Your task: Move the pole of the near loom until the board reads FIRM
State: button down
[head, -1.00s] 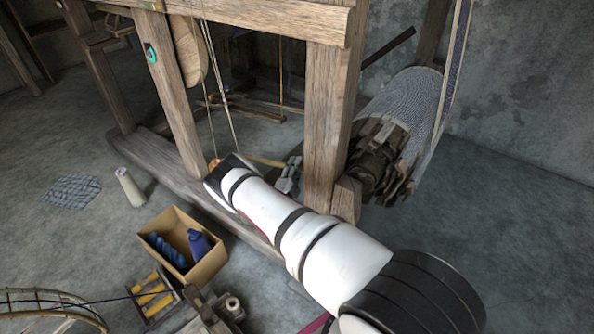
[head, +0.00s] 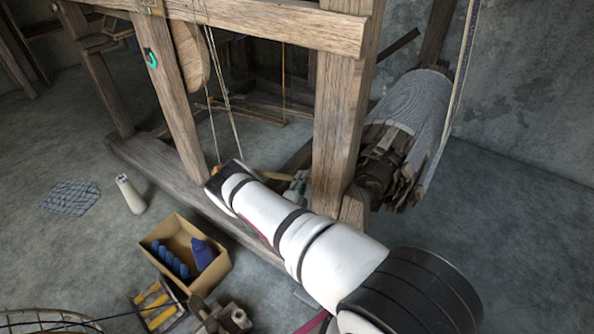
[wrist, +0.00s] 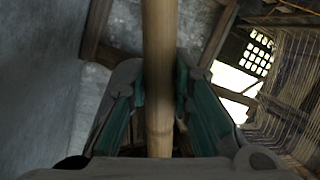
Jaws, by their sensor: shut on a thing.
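In the wrist view my gripper (wrist: 158,68) is shut on a pale bamboo pole (wrist: 159,28), which runs up between its fingers and out of the top of the picture. In the head view my white and black arm hides much of the place. A short tan piece of the pole (head: 276,176) shows behind the arm, left of the near loom's thick upright post (head: 341,130).
A striped cloth roll (head: 418,110) with a rough wooden end sits right of the post. A cardboard box (head: 212,268) with blue items, a pale cylinder (head: 130,195) and a tray (head: 157,303) of yellow pieces lie on the floor at left. The floor at right is clear.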

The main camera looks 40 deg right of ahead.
jog(key=shift+s+d+f, duration=0.1)
jog(key=shift+s+f, duration=0.15)
jog(key=shift+f, duration=0.3)
jog(key=shift+s+f+n+b, duration=0.25)
jog(key=shift+f+n+b, duration=0.25)
jog(key=shift+n, duration=0.1)
jog(key=c, duration=1.4)
grip_release()
jog(key=shift+d+f+y, duration=0.1)
jog(key=shift+y, duration=0.2)
jog(key=v, duration=1.2)
